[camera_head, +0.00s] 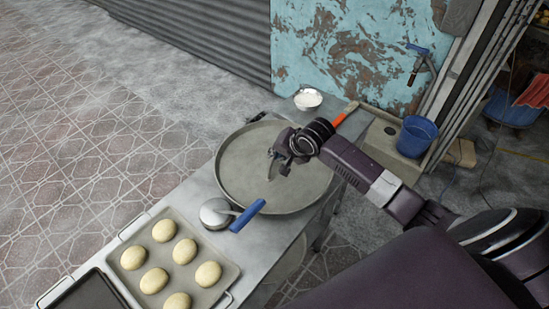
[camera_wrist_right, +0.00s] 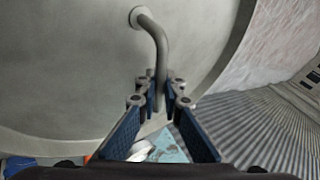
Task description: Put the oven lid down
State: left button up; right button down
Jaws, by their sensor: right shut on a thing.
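The oven lid (camera_head: 238,165) is a large round grey metal disc with a raised rim, level or nearly so over the metal table. I cannot tell whether it touches the tabletop. In the right wrist view the lid (camera_wrist_right: 65,60) fills much of the picture, with a bent metal handle (camera_wrist_right: 157,42) rising from its face. My right gripper (camera_head: 278,164) is above the middle of the lid. In the wrist view its blue fingers (camera_wrist_right: 160,88) are shut on the handle's lower end. My left gripper is not in view.
A tray (camera_head: 139,219) of several dough balls lies at the front left. A round metal scoop with a blue handle (camera_head: 248,216) sits close to the lid's front edge. A white bowl (camera_head: 308,98) is behind it. A blue bucket (camera_head: 417,136) stands at right.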

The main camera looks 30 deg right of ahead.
jog(key=shift+w+f, duration=0.1)
jog(key=shift+f, duration=0.8)
jog(key=c, duration=2.5)
grip_release()
jog(key=shift+f, duration=0.1)
jog(key=o, duration=0.4)
jog(key=v, duration=1.2)
jog(key=shift+s, duration=0.25)
